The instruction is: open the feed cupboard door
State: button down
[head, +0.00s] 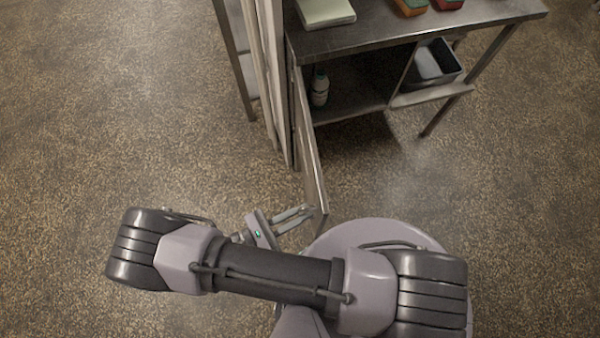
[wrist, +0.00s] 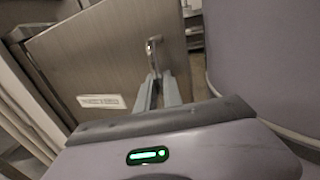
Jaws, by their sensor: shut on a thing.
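The feed cupboard door (head: 310,150) is a metal panel under the worktop. It stands wide open, swung out from the cupboard's left side towards me. Its face also fills the left of the wrist view (wrist: 105,55), with a white label (wrist: 100,101) on it. My gripper (head: 304,212) is at the door's outer end. In the wrist view my gripper's fingers (wrist: 160,80) are shut on the door's handle (wrist: 151,48), a bright upright bar. The fingers hide the handle's lower part.
A grey bin (head: 436,64) sits on a shelf to the right. The worktop (head: 420,28) holds a pale stack (head: 325,11). Upright panels (head: 266,75) stand left of the door. Floor around is clear.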

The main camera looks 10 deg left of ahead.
jog(key=c, duration=1.5)
grip_release()
jog(key=shift+a, duration=0.1)
jog(key=v, duration=1.7)
jog(key=shift+s, duration=0.15)
